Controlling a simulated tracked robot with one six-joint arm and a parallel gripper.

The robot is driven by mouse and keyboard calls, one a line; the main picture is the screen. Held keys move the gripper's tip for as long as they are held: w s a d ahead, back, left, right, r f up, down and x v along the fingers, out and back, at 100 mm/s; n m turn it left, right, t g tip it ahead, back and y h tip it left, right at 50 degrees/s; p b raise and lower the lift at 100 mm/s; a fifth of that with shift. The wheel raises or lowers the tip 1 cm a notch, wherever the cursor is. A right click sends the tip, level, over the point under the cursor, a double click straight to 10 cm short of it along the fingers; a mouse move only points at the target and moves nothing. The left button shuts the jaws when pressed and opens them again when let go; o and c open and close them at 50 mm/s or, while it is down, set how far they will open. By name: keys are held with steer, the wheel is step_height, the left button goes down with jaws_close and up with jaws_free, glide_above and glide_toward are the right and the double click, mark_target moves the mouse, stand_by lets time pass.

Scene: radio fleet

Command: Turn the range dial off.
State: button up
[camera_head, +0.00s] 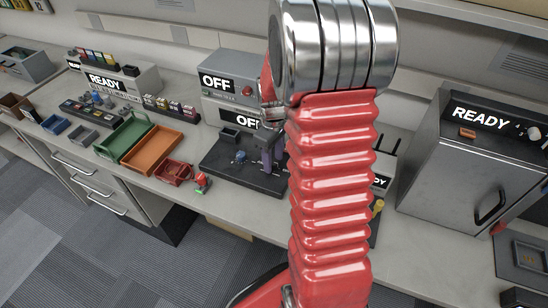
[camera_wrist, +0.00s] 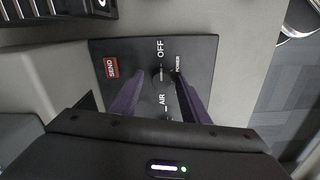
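A dark control panel (camera_wrist: 200,55) fills the middle of the wrist view, with the words OFF, AIR and POWER and a red SEND key (camera_wrist: 111,68). A dark round dial (camera_wrist: 158,73) sits beside OFF. No label reading "range" is legible, so I cannot tell for certain that this is the range dial. My gripper (camera_wrist: 160,82) is open, its two purple fingers on either side of the dial; contact cannot be made out. In the head view my gripper (camera_head: 268,155) is over the black console (camera_head: 225,178), beside a small blue knob (camera_head: 240,157). My arm hides the console's right side.
Grey units with OFF displays (camera_head: 217,83) stand behind the console. A red bin (camera_head: 173,172), an orange tray (camera_head: 152,150) and a green tray (camera_head: 122,137) lie left. A metal cabinet (camera_head: 460,165) reading READY stands right.

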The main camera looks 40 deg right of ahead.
mark_target(273, 162)
step_height(273, 162, up, 14)
steer(key=shift+f, duration=0.15)
stand_by(0.7)
stand_by(0.5)
steer(key=s+a+r+m+t, duration=0.2)
steer(key=s+a+r, duration=0.2)
steer(key=s+a, duration=0.3)
steer(key=s+a+r+m+t, duration=0.2)
steer(key=s+a, duration=0.6)
steer(key=a, duration=0.6)
steer(key=shift+a+r+t, duration=0.25)
steer(key=shift+r+t, duration=0.55)
steer(key=shift+r, duration=0.15)
